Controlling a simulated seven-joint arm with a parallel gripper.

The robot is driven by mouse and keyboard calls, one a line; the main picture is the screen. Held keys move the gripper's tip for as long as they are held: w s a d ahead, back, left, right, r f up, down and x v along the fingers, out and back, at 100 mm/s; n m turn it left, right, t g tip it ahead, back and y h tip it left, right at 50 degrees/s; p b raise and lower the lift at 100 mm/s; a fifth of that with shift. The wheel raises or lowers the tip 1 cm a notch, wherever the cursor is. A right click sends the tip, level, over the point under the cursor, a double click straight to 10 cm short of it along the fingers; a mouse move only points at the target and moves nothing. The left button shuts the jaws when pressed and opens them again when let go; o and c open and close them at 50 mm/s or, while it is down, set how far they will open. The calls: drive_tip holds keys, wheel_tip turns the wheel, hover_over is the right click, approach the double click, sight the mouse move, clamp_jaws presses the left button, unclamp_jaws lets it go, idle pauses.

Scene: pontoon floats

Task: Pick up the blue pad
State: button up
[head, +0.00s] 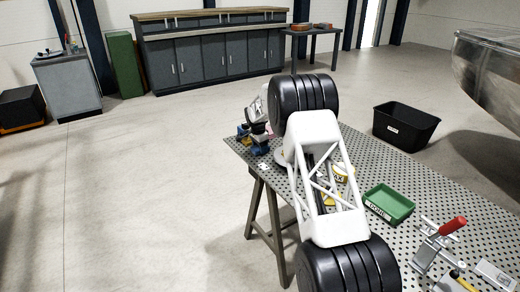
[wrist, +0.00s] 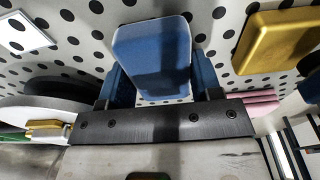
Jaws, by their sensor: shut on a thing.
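In the head view my gripper (head: 257,130) is at the table's far left corner, partly hidden by my own arm. Blue parts show around it there, but I cannot tell pad from fingers. Whether the pad touches the table is unclear.
The perforated table (head: 410,195) holds a green tray (head: 389,203) and a red-handled clamp (head: 440,245). Close to my gripper are a yellow block (wrist: 275,40), a pink stack (wrist: 262,103) and a white card (wrist: 22,32). A black crate (head: 405,127) stands beyond the table.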

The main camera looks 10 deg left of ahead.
wheel_tip(320, 180, up, 10)
drive_tip(key=shift+f, duration=0.15)
idle(0.4)
idle(0.3)
drive_tip(key=shift+o, duration=0.9)
drive_tip(key=shift+c, duration=0.5)
drive_tip(key=shift+d, duration=0.6)
drive_tip(key=s+d, duration=0.1)
drive_tip(key=d, duration=1.1)
drive_tip(key=s+d+r, duration=0.1)
drive_tip(key=d, duration=0.6)
drive_tip(key=shift+s, duration=0.3)
drive_tip(key=s+d, duration=0.3)
drive_tip(key=d, duration=0.3)
drive_tip(key=s+d, duration=0.2)
drive_tip(key=d, duration=0.5)
drive_tip(key=s+d, duration=0.3)
drive_tip(key=d, duration=0.3)
drive_tip(key=shift+s+d+r, duration=0.1)
drive_tip(key=shift+s+d, duration=0.1)
drive_tip(key=shift+s, duration=0.15)
